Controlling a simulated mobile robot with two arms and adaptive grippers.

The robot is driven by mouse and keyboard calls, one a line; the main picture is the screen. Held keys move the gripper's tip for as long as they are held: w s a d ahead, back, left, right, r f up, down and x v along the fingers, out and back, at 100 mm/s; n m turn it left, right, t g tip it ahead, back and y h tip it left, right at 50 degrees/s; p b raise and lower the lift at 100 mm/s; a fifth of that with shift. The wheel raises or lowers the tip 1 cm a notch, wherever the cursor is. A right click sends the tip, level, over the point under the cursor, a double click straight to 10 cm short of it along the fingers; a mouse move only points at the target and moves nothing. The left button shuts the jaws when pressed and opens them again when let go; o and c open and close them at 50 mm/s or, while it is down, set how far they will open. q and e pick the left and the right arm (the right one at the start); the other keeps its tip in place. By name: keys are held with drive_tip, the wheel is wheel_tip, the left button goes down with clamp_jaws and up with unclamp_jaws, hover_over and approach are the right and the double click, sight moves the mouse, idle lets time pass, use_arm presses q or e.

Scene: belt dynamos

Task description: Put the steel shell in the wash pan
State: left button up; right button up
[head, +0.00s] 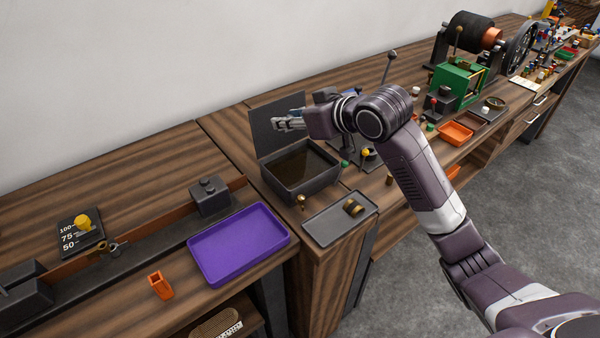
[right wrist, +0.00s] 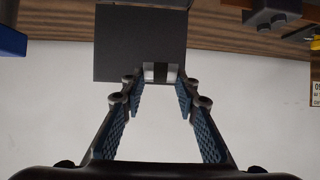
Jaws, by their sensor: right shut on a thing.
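The wash pan (head: 314,188) is a dark rectangular box on the bench, with its lid (head: 263,128) standing open at the back and a dark brown inside. My right gripper (head: 281,123) is above the pan's back part, in front of the raised lid. In the right wrist view its fingers close on a small silver piece with a dark band, which I take for the steel shell (right wrist: 160,72). The dark lid panel (right wrist: 140,40) shows behind it there. The shell is hard to tell apart from the fingers in the head view. My left gripper is out of view.
A grey tray (head: 325,225) with a brass roll (head: 353,208) sits in front of the pan. A purple tray (head: 238,243) and an orange holder (head: 160,286) are to the left. A green machine (head: 456,82) and orange bin (head: 455,133) stand to the right.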

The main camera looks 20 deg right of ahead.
drive_tip(key=shift+w+a+r+m+h, duration=0.15)
drive_tip(key=shift+w+a+r, duration=0.05)
drive_tip(key=shift+w+r, duration=0.4)
drive_tip(key=shift+w+a+r+m+h, duration=0.15)
drive_tip(key=shift+w+r, duration=0.2)
drive_tip(key=shift+r, duration=0.3)
drive_tip(key=shift+w, duration=0.15)
drive_tip(key=p, duration=0.1)
approach(277, 167)
drive_tip(key=x, duration=0.4)
drive_tip(key=shift+w+f, duration=0.1)
drive_tip(key=shift+w, duration=0.05)
drive_tip(key=shift+f, duration=0.15)
drive_tip(key=o, duration=0.9)
drive_tip(key=shift+o, duration=0.2)
